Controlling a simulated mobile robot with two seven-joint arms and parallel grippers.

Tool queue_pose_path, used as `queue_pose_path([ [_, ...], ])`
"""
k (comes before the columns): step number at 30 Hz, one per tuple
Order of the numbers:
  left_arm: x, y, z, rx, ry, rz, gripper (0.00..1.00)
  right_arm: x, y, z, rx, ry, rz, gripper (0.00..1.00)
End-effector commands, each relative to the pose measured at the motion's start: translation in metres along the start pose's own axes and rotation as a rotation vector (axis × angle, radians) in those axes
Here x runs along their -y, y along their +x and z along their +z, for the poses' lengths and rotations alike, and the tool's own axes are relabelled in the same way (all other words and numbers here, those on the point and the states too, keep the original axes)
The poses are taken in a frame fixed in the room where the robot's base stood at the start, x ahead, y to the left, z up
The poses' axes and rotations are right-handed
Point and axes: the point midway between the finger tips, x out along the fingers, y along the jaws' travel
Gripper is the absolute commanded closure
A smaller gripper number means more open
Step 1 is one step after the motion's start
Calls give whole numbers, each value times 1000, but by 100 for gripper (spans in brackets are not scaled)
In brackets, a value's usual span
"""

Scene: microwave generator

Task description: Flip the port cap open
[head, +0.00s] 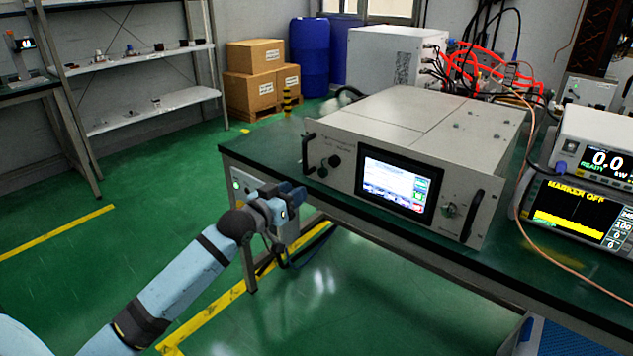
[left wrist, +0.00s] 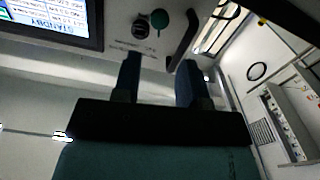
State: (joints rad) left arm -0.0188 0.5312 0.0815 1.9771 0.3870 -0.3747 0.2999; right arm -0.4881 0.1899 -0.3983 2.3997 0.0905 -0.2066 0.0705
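The generator (head: 430,130) stands on the green table with its front panel towards me. On the panel, between the left handle and the screen, are two small dark round parts (head: 334,161), too small to tell which is the port cap. In the left wrist view a green round disc (left wrist: 159,20) sits beside a dark round fitting (left wrist: 140,27); I cannot tell for certain which is the cap. My left gripper (head: 290,194) is in front of and below this panel corner. Its two fingers (left wrist: 160,64) are apart with nothing between them, short of the disc. My right gripper is not in view.
The lit screen (head: 397,183) and two black handles (head: 473,214) are on the panel. The table edge (head: 400,235) lies close to my left gripper. Instruments (head: 580,205) stand at the right with a copper-coloured cable across the table. The floor at left is clear.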

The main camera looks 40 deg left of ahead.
Motion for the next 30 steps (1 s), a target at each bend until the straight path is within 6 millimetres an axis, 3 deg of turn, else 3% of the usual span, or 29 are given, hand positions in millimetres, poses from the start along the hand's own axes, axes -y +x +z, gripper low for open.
queue_pose_path([
  [6, 0, 45, 1, -3, 0, 0, 61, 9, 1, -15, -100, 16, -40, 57],
  [15, 0, 87, 2, 0, 0, 0, 61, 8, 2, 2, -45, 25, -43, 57],
  [27, 0, 96, 1, 1, 1, 1, 61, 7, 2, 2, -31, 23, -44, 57],
  [28, 0, 96, 1, 1, 1, 1, 63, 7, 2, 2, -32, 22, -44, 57],
  [30, 0, 95, 1, 1, 1, 1, 79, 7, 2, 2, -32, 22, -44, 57],
])
